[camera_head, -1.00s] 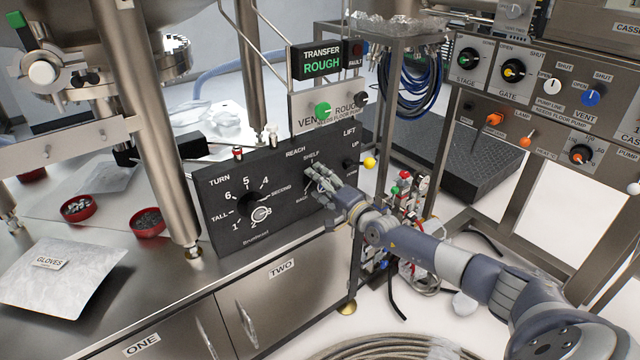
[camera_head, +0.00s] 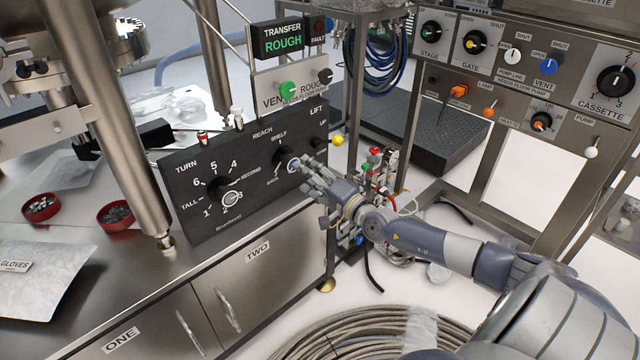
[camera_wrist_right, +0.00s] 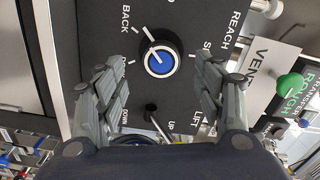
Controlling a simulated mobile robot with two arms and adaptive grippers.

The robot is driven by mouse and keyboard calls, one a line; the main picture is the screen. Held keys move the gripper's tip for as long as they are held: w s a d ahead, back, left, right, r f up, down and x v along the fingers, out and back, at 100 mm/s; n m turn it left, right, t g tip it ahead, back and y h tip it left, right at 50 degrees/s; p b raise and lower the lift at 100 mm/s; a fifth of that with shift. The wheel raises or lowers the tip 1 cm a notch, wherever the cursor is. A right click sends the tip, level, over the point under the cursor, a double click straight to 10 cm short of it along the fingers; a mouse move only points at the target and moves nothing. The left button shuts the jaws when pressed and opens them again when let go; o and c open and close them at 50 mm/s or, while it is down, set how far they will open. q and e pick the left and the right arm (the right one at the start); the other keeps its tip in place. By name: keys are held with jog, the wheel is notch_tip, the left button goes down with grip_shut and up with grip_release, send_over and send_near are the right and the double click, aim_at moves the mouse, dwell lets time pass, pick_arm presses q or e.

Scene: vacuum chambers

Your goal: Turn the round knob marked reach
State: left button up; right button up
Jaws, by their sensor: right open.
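The round knob marked reach (camera_head: 290,162) is black with a blue centre and sits on the dark control panel (camera_head: 190,225), under the REACH label. In the right wrist view the knob (camera_wrist_right: 160,58) lies ahead of the fingertips, its white pointer line angled up toward the BACK side. My right gripper (camera_head: 308,175) is open and empty, just to the right of the knob in the head view. In the right wrist view its two fingers (camera_wrist_right: 157,85) stand on either side of the knob, apart from it. My left gripper is not in view.
The turn knob (camera_head: 218,187) is left of the reach knob on the same panel. The lift lever with a yellow ball (camera_head: 338,140) is close by on the right. The transfer box with a green knob (camera_head: 288,90) stands above. Coiled hose (camera_head: 350,335) lies on the floor.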

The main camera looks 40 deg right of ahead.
aim_at(292, 171)
jog(key=shift+s+d, duration=0.15)
jog(key=shift+s, duration=1.95)
jog(key=shift+c, duration=0.3)
pick_arm(q)
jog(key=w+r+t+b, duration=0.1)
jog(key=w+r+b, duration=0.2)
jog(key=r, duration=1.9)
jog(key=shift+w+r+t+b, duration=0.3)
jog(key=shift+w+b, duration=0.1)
jog(key=shift+b, duration=2.05)
pick_arm(e)
jog(key=shift+w+a+r+n, duration=0.1)
jog(key=shift+w+n, duration=1.8)
jog(key=shift+n, duration=0.6)
jog(key=shift+w+a+r+n, duration=0.15)
jog(key=shift+w+n, duration=1.8)
jog(key=shift+n, duration=0.55)
jog(key=shift+w+a+r+n, duration=0.1)
jog(key=shift+w+n, duration=1.8)
jog(key=shift+n, duration=0.6)
